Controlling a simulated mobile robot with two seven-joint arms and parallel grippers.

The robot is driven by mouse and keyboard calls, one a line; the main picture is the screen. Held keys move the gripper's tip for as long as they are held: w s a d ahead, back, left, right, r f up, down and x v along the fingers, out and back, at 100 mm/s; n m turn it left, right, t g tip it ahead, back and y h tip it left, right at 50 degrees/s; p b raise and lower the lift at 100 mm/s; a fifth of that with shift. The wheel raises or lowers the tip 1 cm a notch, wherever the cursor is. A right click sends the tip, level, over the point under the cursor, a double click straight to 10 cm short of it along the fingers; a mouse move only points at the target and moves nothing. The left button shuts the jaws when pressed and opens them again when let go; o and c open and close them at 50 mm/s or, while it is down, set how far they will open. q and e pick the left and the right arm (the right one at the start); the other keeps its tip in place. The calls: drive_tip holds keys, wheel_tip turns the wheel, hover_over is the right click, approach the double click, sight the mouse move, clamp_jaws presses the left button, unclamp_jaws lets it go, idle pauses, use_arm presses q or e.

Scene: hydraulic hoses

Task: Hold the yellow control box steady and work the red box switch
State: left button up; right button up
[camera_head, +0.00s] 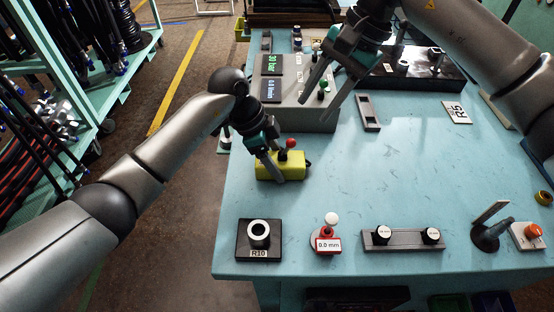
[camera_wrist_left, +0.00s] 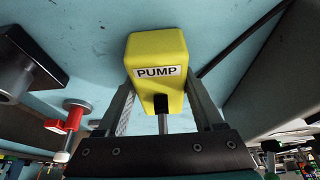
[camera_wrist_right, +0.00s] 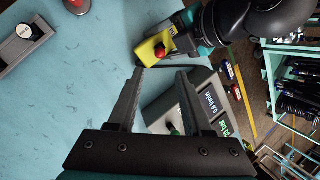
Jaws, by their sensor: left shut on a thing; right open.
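The yellow control box (camera_head: 292,168) stands on the blue table near its left edge. In the left wrist view the box (camera_wrist_left: 158,48) carries a PUMP label and sits between my left fingers. My left gripper (camera_head: 276,167) is shut on the box. The red switch knob (camera_head: 291,143) rises on top of the box; it also shows in the right wrist view (camera_wrist_right: 160,51). My right gripper (camera_head: 321,92) is open and empty, above the table to the upper right of the box. In the right wrist view its fingers (camera_wrist_right: 160,85) are apart, away from the knob.
In front are a black R10 block (camera_head: 259,241), a red 0.0 mm gauge (camera_head: 327,243) and a grey rail (camera_head: 402,239) with two round pieces. The table's middle (camera_head: 420,175) is clear.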

drive_tip(key=shift+s+f, duration=0.1)
drive_tip(key=shift+f, duration=0.1)
drive_tip(key=shift+c, duration=1.4)
drive_tip(key=shift+s+d+f+m+y, duration=0.15)
drive_tip(key=shift+f+m+y, duration=0.15)
drive_tip(key=shift+m, duration=0.2)
drive_tip(key=shift+c, duration=0.8)
drive_tip(key=f+m+y, duration=0.1)
drive_tip(key=m, duration=0.1)
drive_tip(key=s+d+f+m+y, duration=0.1)
drive_tip(key=m, duration=0.1)
drive_tip(key=s+d+f+m+t+y, duration=0.1)
drive_tip(key=shift+s+d+m, duration=0.15)
drive_tip(key=shift+d+m, duration=0.1)
drive_tip(key=shift+m, duration=0.15)
clamp_jaws()
drive_tip(key=s+d+m+t+y, duration=0.1)
drive_tip(key=s+d+m+t, duration=0.3)
drive_tip(key=m, duration=0.6)
drive_tip(key=shift+s+d+m, duration=0.3)
drive_tip(key=shift+s+d, duration=0.45)
drive_tip(key=shift+d, duration=0.55)
drive_tip(key=shift+f, duration=0.1)
